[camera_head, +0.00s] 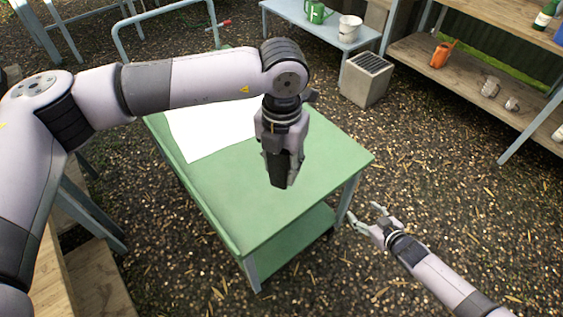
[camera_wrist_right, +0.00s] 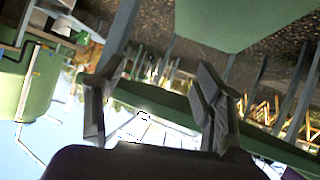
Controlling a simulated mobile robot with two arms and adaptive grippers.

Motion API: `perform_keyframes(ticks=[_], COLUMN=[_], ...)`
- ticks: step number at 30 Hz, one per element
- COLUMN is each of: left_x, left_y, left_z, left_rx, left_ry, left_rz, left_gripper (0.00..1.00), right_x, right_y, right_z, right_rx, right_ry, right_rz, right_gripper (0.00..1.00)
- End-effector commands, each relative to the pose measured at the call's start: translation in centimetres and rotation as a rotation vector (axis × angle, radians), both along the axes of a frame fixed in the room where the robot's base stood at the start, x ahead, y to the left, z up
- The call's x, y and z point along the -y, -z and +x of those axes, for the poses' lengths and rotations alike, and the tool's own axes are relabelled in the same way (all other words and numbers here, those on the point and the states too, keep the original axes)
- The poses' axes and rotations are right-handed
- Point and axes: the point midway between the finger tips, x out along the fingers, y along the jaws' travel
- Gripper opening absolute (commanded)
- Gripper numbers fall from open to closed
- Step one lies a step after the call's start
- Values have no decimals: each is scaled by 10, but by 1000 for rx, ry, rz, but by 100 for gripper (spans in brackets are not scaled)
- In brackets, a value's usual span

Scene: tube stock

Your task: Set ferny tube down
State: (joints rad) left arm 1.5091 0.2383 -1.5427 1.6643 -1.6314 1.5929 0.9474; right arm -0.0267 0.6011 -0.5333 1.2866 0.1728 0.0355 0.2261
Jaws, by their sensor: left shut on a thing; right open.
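A green table (camera_head: 275,205) stands in the middle of the head view. My left gripper (camera_head: 281,178) points down over the right part of its top, fingers shut. A dark shape shows between the fingers; the held tube is mostly hidden by them, and I cannot make out its fern green. Whether it touches the table I cannot tell. My right gripper (camera_head: 366,215) is open and empty, low beside the table's right leg. Its spread fingers also show in the right wrist view (camera_wrist_right: 152,85).
A white sheet (camera_head: 205,122) covers the table's back left; the front of the top is bare. A lower shelf (camera_head: 290,243) lies beneath. A grey box (camera_head: 365,82) stands behind, and shelves with an orange watering can (camera_head: 440,54) stand at right.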

Motion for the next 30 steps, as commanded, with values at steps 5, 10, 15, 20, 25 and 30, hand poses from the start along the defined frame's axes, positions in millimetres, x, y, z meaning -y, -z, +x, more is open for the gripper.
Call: perform_keyframes(ticks=[5, 10, 15, 20, 25, 30], left_x=[0, 0, 0, 0, 0, 0], left_y=[0, 0, 0, 0, 0, 0], left_z=[0, 0, 0, 0, 0, 0], left_rx=[1, 1, 1, 1, 1, 1], left_ry=[0, 0, 0, 0, 0, 0], left_rz=[0, 0, 0, 0, 0, 0], left_gripper=[2, 2, 2, 2, 2, 2], right_x=[15, 19, 12, -4, -25, -41], right_y=[83, 148, 200, 237, 261, 271], right_z=[-57, -124, -200, -278, -353, -402], right_rx=[-171, -338, -505, -664, -810, -905], right_ry=[103, 172, 219, 245, 256, 256], right_rz=[-54, -96, -126, -145, -156, -159], right_gripper=[63, 63, 63, 63, 63, 63])
